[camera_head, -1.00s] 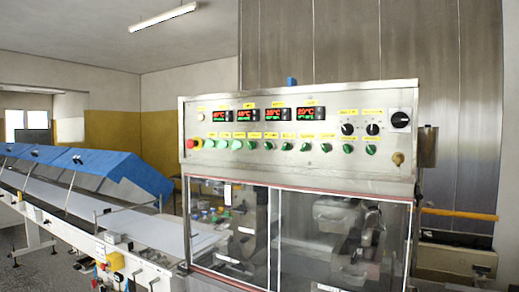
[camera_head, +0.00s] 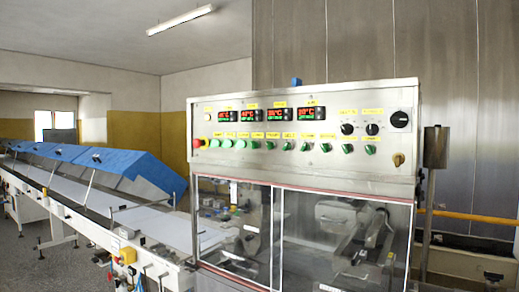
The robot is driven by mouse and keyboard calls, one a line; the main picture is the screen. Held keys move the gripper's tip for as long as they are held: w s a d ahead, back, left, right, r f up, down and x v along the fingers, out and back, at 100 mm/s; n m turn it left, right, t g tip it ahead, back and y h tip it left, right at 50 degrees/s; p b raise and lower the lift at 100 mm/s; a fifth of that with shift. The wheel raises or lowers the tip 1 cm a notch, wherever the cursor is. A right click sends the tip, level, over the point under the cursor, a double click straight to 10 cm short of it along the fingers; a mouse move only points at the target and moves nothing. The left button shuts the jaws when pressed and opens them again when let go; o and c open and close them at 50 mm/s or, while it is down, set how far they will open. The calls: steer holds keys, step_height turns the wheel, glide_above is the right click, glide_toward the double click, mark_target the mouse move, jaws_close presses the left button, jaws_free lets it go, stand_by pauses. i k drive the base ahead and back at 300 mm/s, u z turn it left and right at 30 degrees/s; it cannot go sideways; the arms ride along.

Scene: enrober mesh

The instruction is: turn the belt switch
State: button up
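The enrober's steel control panel (camera_head: 330,115) faces me in the middle of the view. It carries a row of small green switches (camera_head: 303,147) with yellow labels above them. Their label text is too small to read, so I cannot tell which one is the belt switch. Two black knobs (camera_head: 359,129) sit at the upper right, with a larger black rotary switch (camera_head: 400,120) beside them. A red emergency button (camera_head: 197,143) is at the left end, and a brass-coloured switch (camera_head: 398,160) is at the lower right corner. My gripper is not in view.
Clear enclosure doors (camera_head: 325,235) stand below the panel. A long white conveyor (camera_head: 100,215) with blue covers (camera_head: 95,160) runs off to the left. A steel cylinder on a post (camera_head: 435,147) and a yellow pipe (camera_head: 470,217) are at the right. Grey floor is visible at lower left.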

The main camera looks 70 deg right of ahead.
mark_target(287, 145)
steer(key=u, duration=1.25)
steer(key=k, duration=1.35)
steer(key=z, duration=0.85)
steer(key=i, duration=0.9)
